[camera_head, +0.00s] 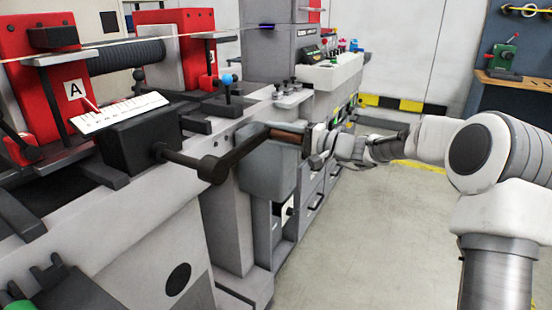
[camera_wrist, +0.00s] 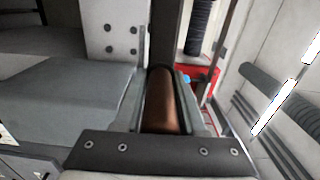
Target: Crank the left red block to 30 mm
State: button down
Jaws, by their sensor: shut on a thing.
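The left red block (camera_head: 35,65) carries a white "A" tag and stands at the left of the machine in the head view. A white scale (camera_head: 120,112) with a red pointer lies in front of it; its marks are too small to read. The black crank arm (camera_head: 232,156) comes out of a dark box (camera_head: 140,137) below the scale. The crank's brown handle (camera_head: 288,134) points right. My gripper (camera_head: 306,140) is shut on this handle. In the wrist view my gripper's fingers (camera_wrist: 163,78) flank the brown handle (camera_wrist: 160,105) on both sides.
A second red block (camera_head: 182,50) stands further back. A small blue-topped knob (camera_head: 228,82) rises from the machine bed. The floor (camera_head: 380,230) right of the machine is clear.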

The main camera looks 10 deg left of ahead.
jog(key=shift+s+r+n+b, duration=0.1)
jog(key=shift+r+n+b, duration=0.65)
jog(key=shift+r, duration=1.15)
jog(key=c, duration=0.6)
grip_release()
jog(key=shift+o, duration=0.2)
jog(key=shift+f, duration=0.1)
jog(key=shift+s, duration=0.1)
jog(key=p+v, duration=0.3)
jog(key=v, duration=1.4)
jog(key=shift+d, duration=0.2)
